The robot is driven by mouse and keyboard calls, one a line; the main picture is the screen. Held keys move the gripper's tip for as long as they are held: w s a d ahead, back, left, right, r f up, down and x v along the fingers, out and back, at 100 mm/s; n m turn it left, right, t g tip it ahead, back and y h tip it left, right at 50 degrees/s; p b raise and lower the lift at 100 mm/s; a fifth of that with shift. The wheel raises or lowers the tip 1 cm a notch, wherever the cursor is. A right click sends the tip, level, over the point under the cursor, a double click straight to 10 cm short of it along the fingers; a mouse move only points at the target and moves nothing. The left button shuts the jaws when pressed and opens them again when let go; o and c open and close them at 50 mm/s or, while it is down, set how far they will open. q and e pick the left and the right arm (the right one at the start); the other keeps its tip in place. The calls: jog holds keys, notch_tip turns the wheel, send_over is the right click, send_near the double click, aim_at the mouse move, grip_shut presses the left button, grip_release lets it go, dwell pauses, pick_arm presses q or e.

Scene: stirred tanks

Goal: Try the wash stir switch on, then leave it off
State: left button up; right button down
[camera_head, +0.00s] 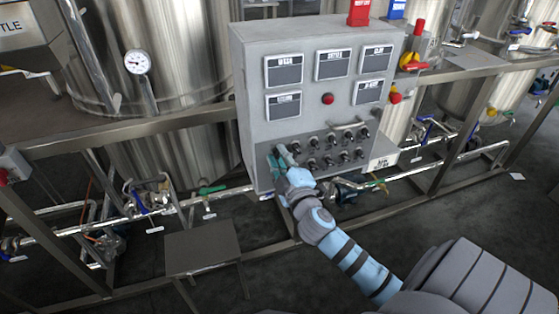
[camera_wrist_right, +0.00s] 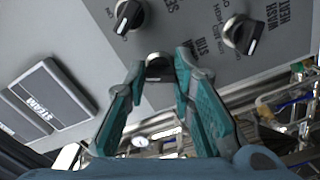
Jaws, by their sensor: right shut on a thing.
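The grey control panel (camera_head: 255,105) stands in the middle of the head view, with rows of black knobs on its lower face. My right gripper (camera_head: 279,160) is at the left end of these knobs, its teal fingers against the panel front. In the right wrist view the gripper (camera_wrist_right: 158,72) is shut on a dark knob, the wash stir switch (camera_wrist_right: 158,67), beside a label ending in STIR. The knob's setting is hard to read between the fingertips. The fingers hide this switch in the head view. My left gripper is not in view.
A neighbouring knob labelled WASH HEAT (camera_wrist_right: 240,34) and another knob (camera_wrist_right: 129,16) sit close by. A red button (camera_head: 327,99) is higher on the panel. Steel tanks and pipes stand behind. A small grey table (camera_head: 203,247) stands lower left.

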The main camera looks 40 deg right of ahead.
jog(key=shift+m, duration=0.5)
jog(key=c, duration=1.4)
grip_release()
jog(key=shift+o, duration=0.2)
jog(key=v, duration=1.2)
